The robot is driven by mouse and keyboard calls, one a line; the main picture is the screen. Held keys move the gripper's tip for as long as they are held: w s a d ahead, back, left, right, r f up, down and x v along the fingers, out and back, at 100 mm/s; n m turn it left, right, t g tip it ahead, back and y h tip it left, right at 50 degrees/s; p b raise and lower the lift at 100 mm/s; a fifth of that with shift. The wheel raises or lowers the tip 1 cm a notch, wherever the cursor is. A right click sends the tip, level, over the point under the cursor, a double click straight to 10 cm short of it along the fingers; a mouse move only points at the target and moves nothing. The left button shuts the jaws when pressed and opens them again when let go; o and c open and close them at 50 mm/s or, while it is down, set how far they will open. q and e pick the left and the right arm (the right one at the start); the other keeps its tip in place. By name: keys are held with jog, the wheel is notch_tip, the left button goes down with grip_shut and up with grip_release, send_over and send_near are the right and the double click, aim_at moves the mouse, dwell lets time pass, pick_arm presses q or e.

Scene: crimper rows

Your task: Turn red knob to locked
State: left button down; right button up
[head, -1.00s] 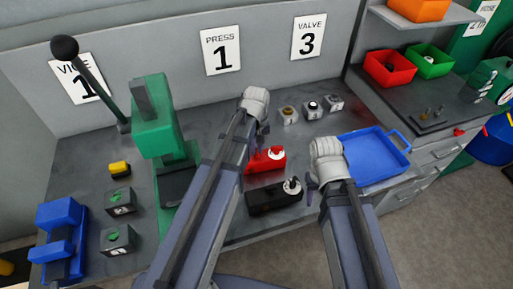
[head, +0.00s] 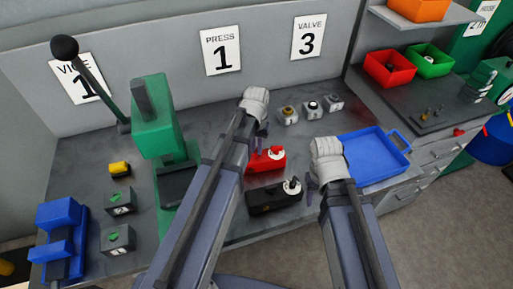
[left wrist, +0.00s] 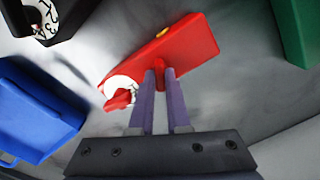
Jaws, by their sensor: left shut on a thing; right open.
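The red box (head: 265,162) stands on the bench below my left gripper (head: 263,131). In the left wrist view the red box (left wrist: 187,48) has a yellow spot on it, and a white dial with a red knob (left wrist: 118,100). The fingertips of my left gripper (left wrist: 160,74) are shut on a red part of the box, just right of the dial. I cannot tell exactly which part this is, and the fingers hide some of it. The dial's marks are too small to read. My right gripper (head: 311,190) is open and empty above the bench, left of the blue tray.
A black box (head: 272,197) with a white dial stands in front of the red box. A blue tray (head: 402,143) lies to the right. Several small grey blocks with knobs (head: 311,107) stand behind. A green press (head: 160,125) stands to the left.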

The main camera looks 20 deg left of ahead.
pick_arm(q)
jog(key=m, duration=1.1)
jog(key=shift+m, duration=0.7)
jog(key=c, duration=0.9)
grip_release()
jog(key=shift+r, duration=0.1)
notch_tip(320, 180, up, 8)
jog(key=p, duration=0.8)
jog(key=shift+f, duration=0.2)
